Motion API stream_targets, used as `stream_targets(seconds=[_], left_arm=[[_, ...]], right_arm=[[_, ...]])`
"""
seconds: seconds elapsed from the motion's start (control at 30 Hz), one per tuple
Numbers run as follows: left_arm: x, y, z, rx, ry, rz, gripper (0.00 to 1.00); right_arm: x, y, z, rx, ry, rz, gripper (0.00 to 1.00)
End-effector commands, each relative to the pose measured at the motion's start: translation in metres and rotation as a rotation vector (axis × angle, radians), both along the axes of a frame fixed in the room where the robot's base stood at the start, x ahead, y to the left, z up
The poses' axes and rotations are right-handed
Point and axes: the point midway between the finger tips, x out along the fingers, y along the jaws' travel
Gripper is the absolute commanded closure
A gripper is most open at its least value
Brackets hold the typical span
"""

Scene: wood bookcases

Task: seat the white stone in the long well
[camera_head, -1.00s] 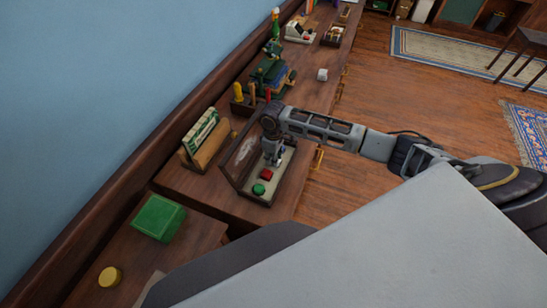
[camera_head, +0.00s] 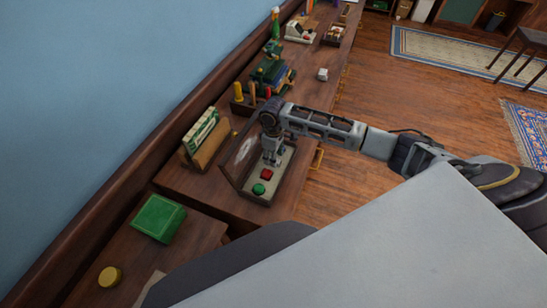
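An open wooden box (camera_head: 277,192) with a pale lining stands on the dark wood cabinet top, its lid raised on the left. A green stone (camera_head: 259,189) sits at its near end and a red stone (camera_head: 266,175) just beyond it. My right gripper (camera_head: 272,161) reaches down into the box beyond the red stone. Its fingers are too small and shaded to tell whether they are open or shut. I cannot make out a white stone; the far part of the box and any long well are hidden by my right gripper and arm. My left gripper is not in view.
A green box (camera_head: 159,218) and a yellow round thing (camera_head: 110,276) stand on the nearer cabinet. A sorter with green-and-white cards (camera_head: 201,130) stands left of the box. A small white object (camera_head: 322,74) and a green model vehicle (camera_head: 270,74) are farther back.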

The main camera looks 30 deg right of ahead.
Motion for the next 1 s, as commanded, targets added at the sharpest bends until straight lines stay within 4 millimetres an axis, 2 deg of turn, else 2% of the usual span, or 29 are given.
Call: stream_targets(seconds=[0.6,0.8,1.0], left_arm=[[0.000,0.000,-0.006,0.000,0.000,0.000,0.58],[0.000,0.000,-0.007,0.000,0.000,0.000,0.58],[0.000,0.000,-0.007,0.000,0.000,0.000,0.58]], right_arm=[[0.000,0.000,0.086,0.001,-0.001,0.000,0.55],[0.001,0.000,0.103,0.001,-0.001,0.000,0.55],[0.000,0.000,0.108,0.000,0.001,0.000,0.55]])
